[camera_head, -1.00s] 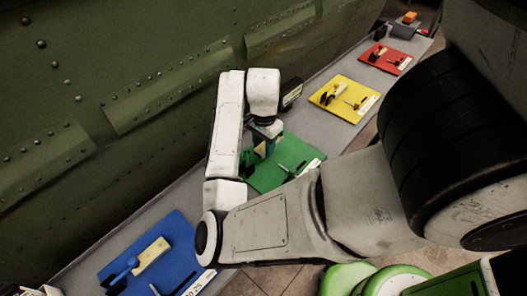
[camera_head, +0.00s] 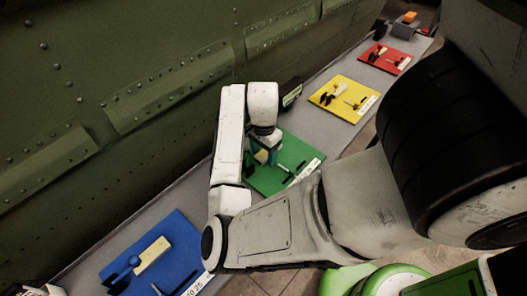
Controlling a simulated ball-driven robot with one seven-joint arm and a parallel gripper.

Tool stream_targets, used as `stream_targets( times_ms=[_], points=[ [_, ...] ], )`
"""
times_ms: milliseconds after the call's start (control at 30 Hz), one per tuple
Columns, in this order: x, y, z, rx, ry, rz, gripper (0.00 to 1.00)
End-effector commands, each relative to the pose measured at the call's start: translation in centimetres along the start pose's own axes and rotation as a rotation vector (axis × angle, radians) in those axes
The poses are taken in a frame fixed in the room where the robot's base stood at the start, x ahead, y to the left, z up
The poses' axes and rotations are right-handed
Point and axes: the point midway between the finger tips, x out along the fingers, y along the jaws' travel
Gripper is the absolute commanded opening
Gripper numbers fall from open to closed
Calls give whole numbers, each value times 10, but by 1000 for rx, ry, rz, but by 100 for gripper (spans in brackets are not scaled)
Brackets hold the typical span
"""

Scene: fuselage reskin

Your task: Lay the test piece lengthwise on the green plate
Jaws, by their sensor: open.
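The green plate (camera_head: 283,176) lies on the grey bench in the middle of the view, with a dark handle-like part and a white label strip on it. My gripper (camera_head: 264,152) is open, pointing down over the far left part of the green plate. A small pale beige piece (camera_head: 262,157) shows at the fingers, probably the test piece. My arm and gripper hide much of it; I cannot tell its direction or whether it rests flat on the plate.
A blue plate (camera_head: 180,240) with a beige block (camera_head: 152,254) lies at lower left. A yellow plate (camera_head: 335,88) and a red plate (camera_head: 397,64) lie further along the bench. The green riveted fuselage wall (camera_head: 110,60) runs close behind my arm.

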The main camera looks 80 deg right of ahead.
Motion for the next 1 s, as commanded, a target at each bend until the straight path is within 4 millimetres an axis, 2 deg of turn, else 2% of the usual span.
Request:
stream_targets(
  times_ms=[167,333,467,700,1000],
  points=[
    [-1,0,0,0,0,0,63],
    [-13,-1,0,1,1,-3,63],
    [-36,-1,-1,3,1,-5,63],
    [-90,-1,1,4,-3,-6,63],
    [-120,0,0,2,-1,-2,63]
  ],
)
